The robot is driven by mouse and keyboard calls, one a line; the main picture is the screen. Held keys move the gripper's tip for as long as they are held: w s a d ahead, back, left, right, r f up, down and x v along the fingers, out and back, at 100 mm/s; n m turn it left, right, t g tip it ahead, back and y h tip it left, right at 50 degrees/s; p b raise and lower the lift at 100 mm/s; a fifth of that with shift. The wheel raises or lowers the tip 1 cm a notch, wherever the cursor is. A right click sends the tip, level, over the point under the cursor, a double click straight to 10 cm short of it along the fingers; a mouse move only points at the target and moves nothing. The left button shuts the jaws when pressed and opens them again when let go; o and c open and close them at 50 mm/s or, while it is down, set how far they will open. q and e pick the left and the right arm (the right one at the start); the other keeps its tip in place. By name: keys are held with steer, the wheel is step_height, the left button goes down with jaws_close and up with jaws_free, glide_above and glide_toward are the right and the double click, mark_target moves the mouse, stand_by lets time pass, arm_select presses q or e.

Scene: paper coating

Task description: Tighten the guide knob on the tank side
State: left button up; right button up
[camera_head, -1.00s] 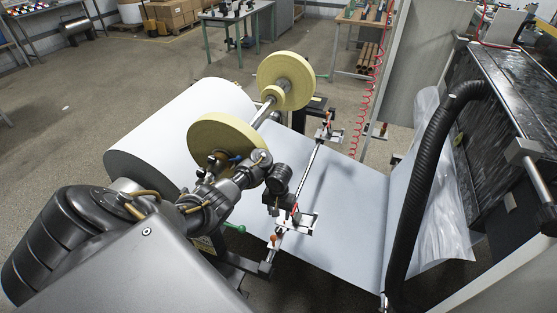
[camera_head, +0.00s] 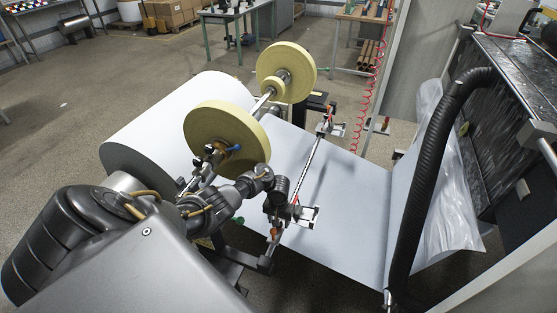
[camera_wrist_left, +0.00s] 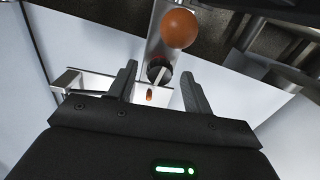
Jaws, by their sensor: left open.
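In the left wrist view, a small dark round knob (camera_wrist_left: 159,71) with a pale bar across it sits on a metal strip. It lies between the tips of my open left gripper (camera_wrist_left: 160,76); contact cannot be told. An orange ball (camera_wrist_left: 179,28) is just beyond the fingertips. In the head view, my left wrist ends over the near guide (camera_head: 305,215) on the cross rod (camera_head: 312,160), and my own arm hides most of the fingers. An orange knob (camera_head: 275,232) shows below it. A similar far guide (camera_head: 334,129) sits at the rod's other end. My right gripper is not in view.
A large white paper roll (camera_head: 150,130) with yellow discs (camera_head: 226,138) stands left of the rod. The paper web (camera_head: 350,190) runs below the rod. A black corrugated hose (camera_head: 435,150) and a dark machine panel (camera_head: 505,90) stand at right.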

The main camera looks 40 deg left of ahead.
arm_select(q)
steer(key=shift+c, duration=0.2)
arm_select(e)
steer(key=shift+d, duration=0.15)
arm_select(q)
steer(key=c, duration=0.9)
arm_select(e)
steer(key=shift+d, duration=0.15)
arm_select(q)
steer(key=shift+m, duration=0.3)
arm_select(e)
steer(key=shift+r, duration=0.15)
arm_select(q)
steer(key=shift+m+p, duration=0.45)
steer(key=shift+m, duration=0.45)
steer(key=m, duration=0.3)
steer(key=shift+m, duration=0.4)
steer(key=m, duration=0.5)
steer(key=m+b, duration=0.1)
steer(key=m, duration=0.4)
steer(key=shift+m, duration=0.4)
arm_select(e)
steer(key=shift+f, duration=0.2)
